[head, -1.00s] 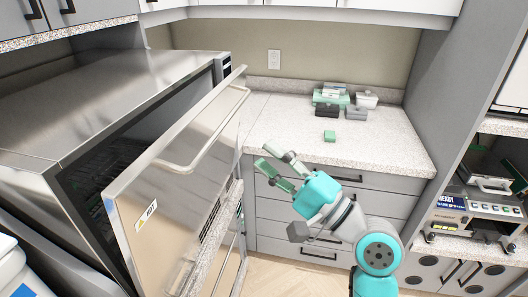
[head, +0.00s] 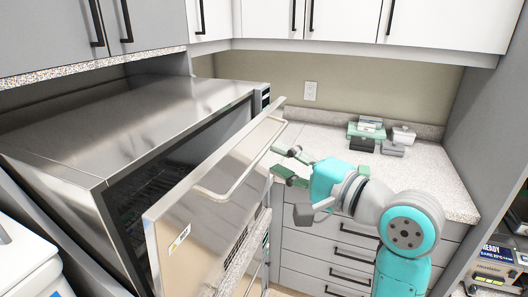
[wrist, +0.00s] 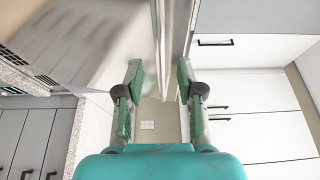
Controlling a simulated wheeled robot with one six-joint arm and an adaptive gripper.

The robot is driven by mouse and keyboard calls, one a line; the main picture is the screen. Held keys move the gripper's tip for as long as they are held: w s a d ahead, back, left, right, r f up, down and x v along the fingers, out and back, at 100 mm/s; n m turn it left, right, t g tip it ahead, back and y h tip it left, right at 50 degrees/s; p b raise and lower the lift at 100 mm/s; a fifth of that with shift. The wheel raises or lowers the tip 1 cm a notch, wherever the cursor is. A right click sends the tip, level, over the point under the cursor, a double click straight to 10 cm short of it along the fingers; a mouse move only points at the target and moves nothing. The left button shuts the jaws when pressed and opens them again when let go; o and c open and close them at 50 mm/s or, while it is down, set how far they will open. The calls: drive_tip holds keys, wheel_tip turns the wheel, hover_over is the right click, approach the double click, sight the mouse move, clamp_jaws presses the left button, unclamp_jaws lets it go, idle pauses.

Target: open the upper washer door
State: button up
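The upper washer door (head: 205,205) is a steel panel with a long bar handle (head: 240,172) on its outer face. It stands partly open, tilted out from the steel washer body (head: 130,110), with a dark gap into the chamber. My gripper (head: 277,161) is just right of the door, beside its far edge, with its fingers pointing at it. In the wrist view my gripper (wrist: 160,78) has its two green fingers apart with nothing held. A narrow upright panel edge (wrist: 164,35) shows beyond and between the fingertips; I cannot tell whether they touch it.
A speckled counter (head: 430,180) with grey drawers (head: 335,250) lies behind my arm. Several small green and grey boxes (head: 370,132) sit at its back. White cupboards (head: 350,25) hang above. A white unit (head: 25,255) stands at the lower left.

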sight(264, 150)
drive_tip(key=shift+x, duration=2.6)
clamp_jaws()
